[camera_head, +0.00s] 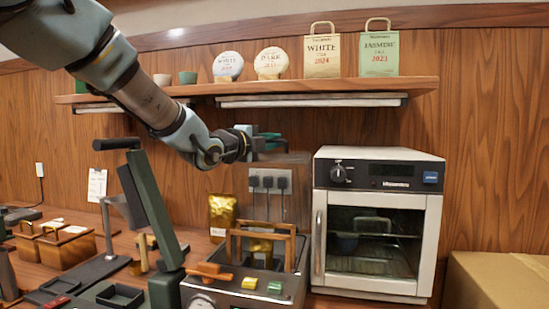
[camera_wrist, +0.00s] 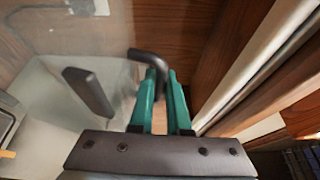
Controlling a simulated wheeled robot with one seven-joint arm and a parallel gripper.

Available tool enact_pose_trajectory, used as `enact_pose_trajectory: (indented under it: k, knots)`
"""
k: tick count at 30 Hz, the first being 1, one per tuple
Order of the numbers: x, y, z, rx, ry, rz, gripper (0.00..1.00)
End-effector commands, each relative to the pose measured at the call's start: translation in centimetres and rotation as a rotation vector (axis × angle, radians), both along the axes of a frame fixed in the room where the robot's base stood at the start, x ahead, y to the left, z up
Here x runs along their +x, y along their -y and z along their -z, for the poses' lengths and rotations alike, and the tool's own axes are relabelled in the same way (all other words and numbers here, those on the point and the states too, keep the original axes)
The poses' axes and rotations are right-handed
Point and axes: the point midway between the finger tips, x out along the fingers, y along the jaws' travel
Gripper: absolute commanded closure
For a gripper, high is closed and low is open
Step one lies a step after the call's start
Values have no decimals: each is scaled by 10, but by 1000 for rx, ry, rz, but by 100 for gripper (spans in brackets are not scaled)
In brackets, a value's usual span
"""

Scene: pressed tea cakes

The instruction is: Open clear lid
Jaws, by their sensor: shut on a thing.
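The clear lid (camera_head: 296,187) stands raised, roughly upright, above the grey machine (camera_head: 230,297) on the counter. Its see-through panel also fills the left of the wrist view (camera_wrist: 60,62). My gripper (camera_head: 270,143) is at the lid's top edge, just below the shelf. In the wrist view its teal fingers (camera_wrist: 163,82) are shut on a dark bent handle (camera_wrist: 148,55); the exact contact is partly hidden between the fingers. A second dark bar (camera_wrist: 88,92) shows to the left of the fingers.
A wooden shelf (camera_head: 420,85) with tea cakes and bags is close above my gripper. A white oven (camera_head: 432,225) stands right of the machine. A wooden-handled frame (camera_head: 236,245) sits in the machine. A green lever press (camera_head: 150,215) stands at left. A cardboard box (camera_head: 500,280) is far right.

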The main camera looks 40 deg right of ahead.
Motion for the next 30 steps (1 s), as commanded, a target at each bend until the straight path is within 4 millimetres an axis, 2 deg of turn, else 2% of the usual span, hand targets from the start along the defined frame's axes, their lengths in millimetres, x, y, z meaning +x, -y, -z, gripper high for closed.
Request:
enact_pose_trajectory:
  k: [1, 15, 30]
  knots:
    - [-1, -4, 9, -10, 10, -3, 100]
    - [-16, -28, 9, -115, 76, -3, 100]
    - [-20, -33, 4, -135, 88, -2, 100]
